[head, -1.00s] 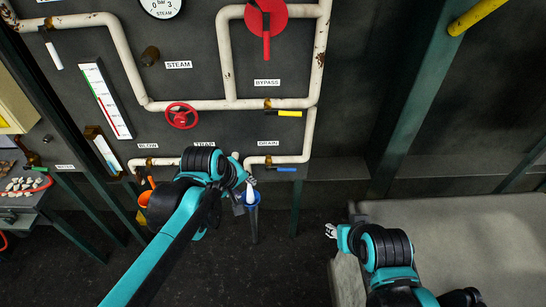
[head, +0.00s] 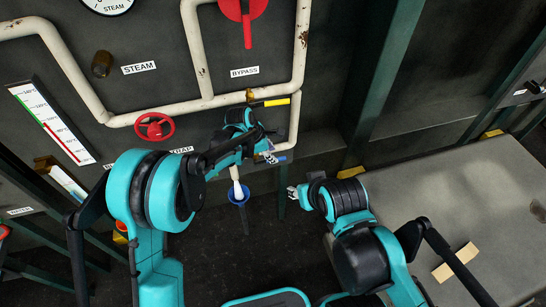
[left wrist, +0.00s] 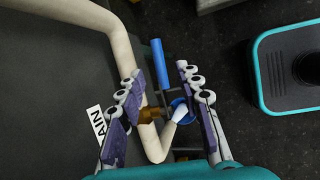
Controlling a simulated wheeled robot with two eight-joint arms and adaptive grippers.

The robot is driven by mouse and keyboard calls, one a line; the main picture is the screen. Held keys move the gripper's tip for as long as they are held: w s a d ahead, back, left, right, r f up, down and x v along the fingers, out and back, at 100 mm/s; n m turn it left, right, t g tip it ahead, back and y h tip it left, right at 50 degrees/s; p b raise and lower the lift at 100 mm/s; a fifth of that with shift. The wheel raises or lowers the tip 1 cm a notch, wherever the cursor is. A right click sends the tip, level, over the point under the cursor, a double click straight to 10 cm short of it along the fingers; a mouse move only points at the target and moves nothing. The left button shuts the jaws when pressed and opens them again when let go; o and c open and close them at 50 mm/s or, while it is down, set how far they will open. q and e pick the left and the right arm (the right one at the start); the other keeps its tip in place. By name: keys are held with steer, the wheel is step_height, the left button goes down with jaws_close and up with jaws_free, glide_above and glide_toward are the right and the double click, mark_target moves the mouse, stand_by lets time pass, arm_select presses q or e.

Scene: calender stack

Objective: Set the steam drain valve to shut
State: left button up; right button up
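The drain valve has a blue lever handle (left wrist: 160,63) and a brass body (left wrist: 153,115) on the white drain pipe (left wrist: 120,35). In the left wrist view the handle runs roughly along the pipe, apart from it. My left gripper (left wrist: 160,72) is open, its two purple-padded fingers on either side of the valve; I cannot tell if either touches. In the head view my left gripper (head: 268,156) covers most of the valve, and only a bit of the blue handle (head: 283,158) shows. My right gripper (head: 293,192) hangs below and to the right; its finger opening is too small to judge.
A blue funnel (head: 239,194) stands under the drain outlet. Above are a yellow bypass handle (head: 276,102), a red wheel (head: 155,127) and a red bypass lever (head: 247,28). A grey table (head: 470,200) fills the right side.

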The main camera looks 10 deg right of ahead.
arm_select(q)
steer(key=shift+b+x, duration=0.5)
steer(key=shift+x, duration=1.75)
arm_select(e)
steer(key=shift+w+f, duration=0.1)
steer(key=shift+f, duration=0.55)
arm_select(q)
jaws_close()
steer(key=shift+w, duration=0.1)
